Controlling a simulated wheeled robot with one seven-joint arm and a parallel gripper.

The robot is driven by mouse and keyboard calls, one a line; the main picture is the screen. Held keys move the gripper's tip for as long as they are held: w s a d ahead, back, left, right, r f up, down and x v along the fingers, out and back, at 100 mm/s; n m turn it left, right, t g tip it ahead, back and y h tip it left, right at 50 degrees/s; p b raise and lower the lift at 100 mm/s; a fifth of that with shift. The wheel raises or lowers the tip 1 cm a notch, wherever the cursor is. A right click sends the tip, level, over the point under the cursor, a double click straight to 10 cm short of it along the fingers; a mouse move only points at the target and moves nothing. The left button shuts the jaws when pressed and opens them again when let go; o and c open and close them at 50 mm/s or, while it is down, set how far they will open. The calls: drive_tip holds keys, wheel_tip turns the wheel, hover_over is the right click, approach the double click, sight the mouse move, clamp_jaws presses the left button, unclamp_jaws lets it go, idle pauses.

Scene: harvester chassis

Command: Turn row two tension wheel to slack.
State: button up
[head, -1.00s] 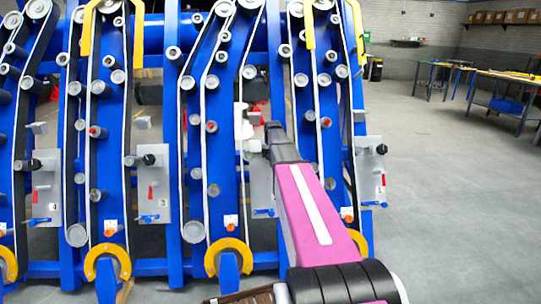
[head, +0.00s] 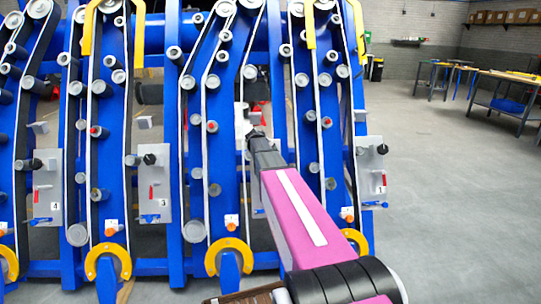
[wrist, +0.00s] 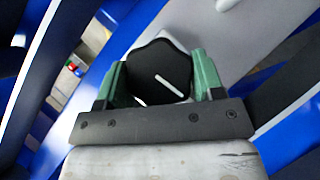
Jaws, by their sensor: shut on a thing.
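The row two tension wheel is a black knob (wrist: 158,72) with a white pointer line, seen in the wrist view. The line slants from upper left to lower right. My gripper (wrist: 160,75) has its green fingers on either side of the knob, shut on it. In the head view my gripper (head: 244,122) is small and partly hidden by my arm, in front of the row unit second from the right. There the knob is hidden and only a sliver of its grey plate (head: 256,198) shows.
Similar grey plates stand at the other rows, marked 4 (head: 46,190), 3 (head: 147,195) and 1 (head: 371,172), with black knobs and red markers. Blue frame posts (head: 174,200) and yellow arches (head: 228,250) flank the rows. Open floor (head: 440,200) lies to the right.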

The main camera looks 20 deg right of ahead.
drive_tip(key=n+t+h, duration=0.1)
drive_tip(key=n, duration=0.1)
drive_tip(key=n+t+h, duration=0.1)
drive_tip(key=n+h, duration=0.1)
drive_tip(key=n, duration=0.1)
drive_tip(key=shift+s+a+f, duration=0.15)
drive_tip(key=shift+f, duration=0.05)
drive_tip(key=n+t, duration=0.2)
drive_tip(key=n, duration=0.1)
drive_tip(key=n+t+h, duration=0.1)
drive_tip(key=n+t, duration=0.1)
drive_tip(key=n, duration=0.1)
drive_tip(key=shift+f+n, duration=0.1)
drive_tip(key=shift+n, duration=0.3)
drive_tip(key=shift+t, duration=0.3)
drive_tip(key=o, duration=0.9)
drive_tip(key=v, duration=1)
drive_tip(key=shift+s+a, duration=0.25)
drive_tip(key=shift+s, duration=0.05)
